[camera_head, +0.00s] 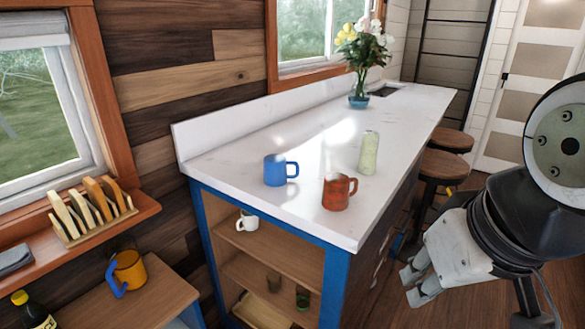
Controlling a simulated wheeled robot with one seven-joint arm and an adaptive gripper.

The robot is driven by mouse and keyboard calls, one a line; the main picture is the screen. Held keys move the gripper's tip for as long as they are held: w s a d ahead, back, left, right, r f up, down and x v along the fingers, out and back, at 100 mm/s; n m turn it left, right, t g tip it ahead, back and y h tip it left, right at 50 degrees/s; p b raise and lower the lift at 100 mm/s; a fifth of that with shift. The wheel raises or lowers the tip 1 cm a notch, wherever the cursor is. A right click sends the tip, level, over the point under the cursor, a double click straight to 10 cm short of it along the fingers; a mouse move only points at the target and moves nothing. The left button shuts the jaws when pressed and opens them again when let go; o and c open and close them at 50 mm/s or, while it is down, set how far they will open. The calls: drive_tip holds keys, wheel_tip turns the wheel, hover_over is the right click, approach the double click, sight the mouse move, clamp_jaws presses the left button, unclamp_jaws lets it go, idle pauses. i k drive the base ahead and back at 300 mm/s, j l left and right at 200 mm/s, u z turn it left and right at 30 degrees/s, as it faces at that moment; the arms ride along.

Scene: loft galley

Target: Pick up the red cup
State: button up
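The red cup (336,193) stands upright near the front corner of the white counter (240,193), with its handle to the right. A blue cup (275,170) stands to its left, and a pale green bottle-like object (368,153) stands behind it to the right. My gripper (409,288) is at the lower right, to the right of the counter and lower in the picture than the red cup. Its two fingers point to the lower left and are apart, with nothing between them.
A vase of flowers (359,98) stands farther back on the counter. Open shelves under the counter hold a white cup (247,222) and small glasses. Stools (447,140) stand along the right side. An orange mug (128,270) is on a wooden surface at left.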

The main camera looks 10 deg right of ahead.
sight(335, 194)
drive_tip(key=l+u, duration=0.15)
drive_tip(key=u, duration=0.3)
drive_tip(key=i+l+u, duration=0.1)
drive_tip(key=u, duration=0.3)
drive_tip(key=l+u, duration=0.35)
drive_tip(key=l, duration=0.7)
drive_tip(key=l+u, duration=0.4)
drive_tip(key=l, duration=0.65)
drive_tip(key=k+l, duration=0.1)
drive_tip(key=l, duration=1)
drive_tip(key=k, duration=0.05)
